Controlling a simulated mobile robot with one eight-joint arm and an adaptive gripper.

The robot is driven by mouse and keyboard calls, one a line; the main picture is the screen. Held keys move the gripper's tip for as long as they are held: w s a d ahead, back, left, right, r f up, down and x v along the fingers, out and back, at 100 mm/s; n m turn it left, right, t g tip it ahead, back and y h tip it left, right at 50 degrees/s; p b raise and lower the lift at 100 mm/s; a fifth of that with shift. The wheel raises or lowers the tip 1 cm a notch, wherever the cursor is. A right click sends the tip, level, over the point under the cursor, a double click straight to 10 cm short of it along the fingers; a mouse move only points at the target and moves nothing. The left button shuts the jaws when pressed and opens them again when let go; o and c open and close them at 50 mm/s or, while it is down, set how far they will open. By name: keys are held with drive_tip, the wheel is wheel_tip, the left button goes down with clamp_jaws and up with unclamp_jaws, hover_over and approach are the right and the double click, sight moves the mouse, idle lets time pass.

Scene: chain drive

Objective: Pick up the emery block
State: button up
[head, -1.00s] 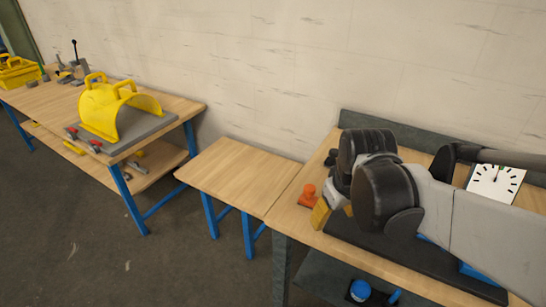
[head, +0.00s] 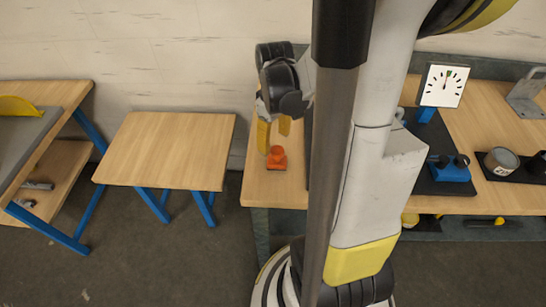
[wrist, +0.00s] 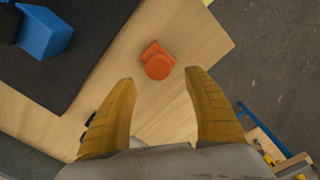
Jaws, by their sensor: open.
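An orange piece with a flat base and a round knob on top, which looks like the emery block (head: 277,158), stands upright on the wooden bench near its left end. In the wrist view the orange piece (wrist: 157,66) lies just beyond the fingertips, roughly centred between them. My gripper (head: 274,132) has yellow fingers pointing down, close above and behind the orange piece in the head view. The wrist view shows my gripper (wrist: 160,76) open, with nothing between its fingers. The fingers and the piece appear apart.
A dark mat with a blue block (wrist: 45,33) lies beside the orange piece. A gauge (head: 442,86), a blue fixture (head: 449,170) and a tin (head: 501,160) stand farther right. A lower wooden table (head: 170,150) to the left is bare. My arm hides the bench's middle.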

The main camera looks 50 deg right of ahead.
sight(276, 149)
drive_tip(key=f+b, duration=0.1)
drive_tip(key=f, duration=0.2)
drive_tip(key=f+b, duration=0.1)
drive_tip(key=f, duration=0.2)
drive_tip(key=shift+s+d+f+b, duration=0.1)
drive_tip(key=shift+s+b, duration=0.1)
drive_tip(key=shift+b, duration=0.15)
clamp_jaws()
